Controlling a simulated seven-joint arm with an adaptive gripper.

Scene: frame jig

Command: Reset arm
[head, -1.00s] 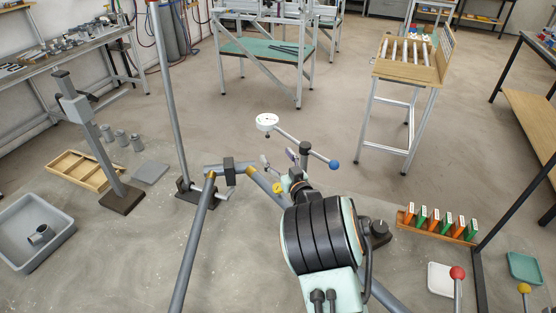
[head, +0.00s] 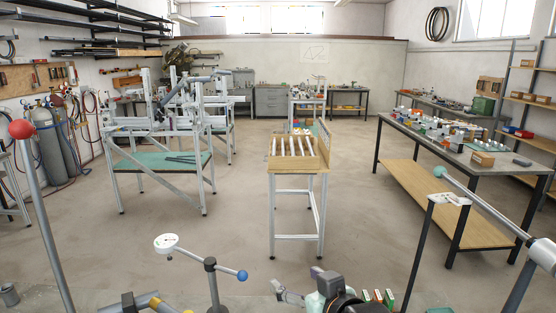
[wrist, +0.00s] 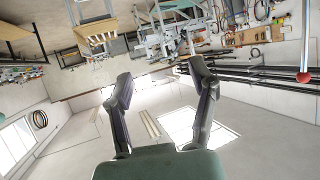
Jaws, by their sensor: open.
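My gripper (wrist: 159,72) shows in the wrist view with its two dark fingers spread wide apart. Nothing is between the fingers. Beyond them are the far workshop, the pale wall and bright windows, seen tilted and roughly upside down. In the head view part of my arm (head: 338,298) shows at the bottom edge, dark and pale green.
A dial gauge (head: 166,243) on a stand with a blue ball end (head: 242,275) rises close left of my arm. A red-topped post (head: 22,129) stands at far left. A roller table (head: 273,175) stands ahead, with clear floor (head: 190,225) around it.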

